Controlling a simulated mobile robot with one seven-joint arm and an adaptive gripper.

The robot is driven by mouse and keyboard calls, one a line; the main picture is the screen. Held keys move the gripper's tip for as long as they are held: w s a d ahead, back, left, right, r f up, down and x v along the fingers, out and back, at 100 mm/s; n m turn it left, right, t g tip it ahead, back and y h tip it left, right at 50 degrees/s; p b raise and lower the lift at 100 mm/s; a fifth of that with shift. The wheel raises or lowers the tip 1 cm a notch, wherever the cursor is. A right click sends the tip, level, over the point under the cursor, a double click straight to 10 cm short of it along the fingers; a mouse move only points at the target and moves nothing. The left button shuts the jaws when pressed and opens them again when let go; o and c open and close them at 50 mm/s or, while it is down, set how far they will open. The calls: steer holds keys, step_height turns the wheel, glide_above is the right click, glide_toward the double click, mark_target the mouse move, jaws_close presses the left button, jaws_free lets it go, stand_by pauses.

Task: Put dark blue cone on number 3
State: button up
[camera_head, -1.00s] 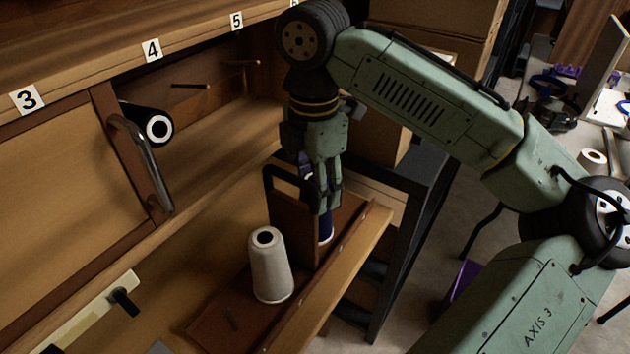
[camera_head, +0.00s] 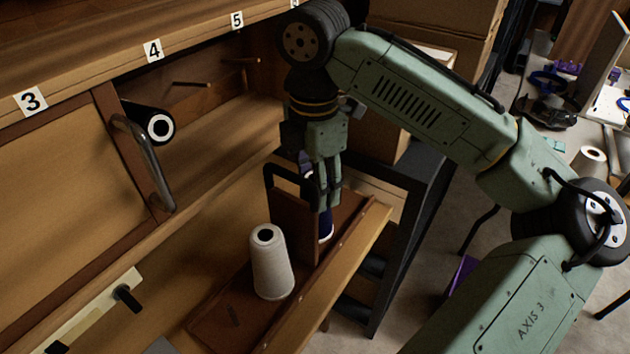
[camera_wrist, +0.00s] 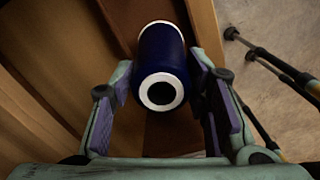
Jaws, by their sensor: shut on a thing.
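The dark blue cone (camera_head: 326,226) stands in the tray, mostly hidden by my gripper and the divider in the head view. In the wrist view the dark blue cone (camera_wrist: 165,54), with white end rings, lies between the purple finger pads. My gripper (camera_head: 320,205) points down and is shut on it. The number 3 label (camera_head: 30,101) is on the shelf edge at far left. Below it is a closed-looking brown panel (camera_head: 65,190) with a metal handle (camera_head: 145,165); I see no peg under that number.
A white cone (camera_head: 270,262) stands in the near half of the wooden tray (camera_head: 220,325), which has a divider with a black handle. A black cone (camera_head: 155,124) sits on the wall below number 4 (camera_head: 153,51). A bare peg (camera_head: 192,84) is to its right. Boxes stand behind my arm.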

steer(key=shift+f, duration=0.15)
steer(key=shift+f, duration=0.15)
steer(key=o, duration=1.1)
steer(key=shift+o, duration=0.2)
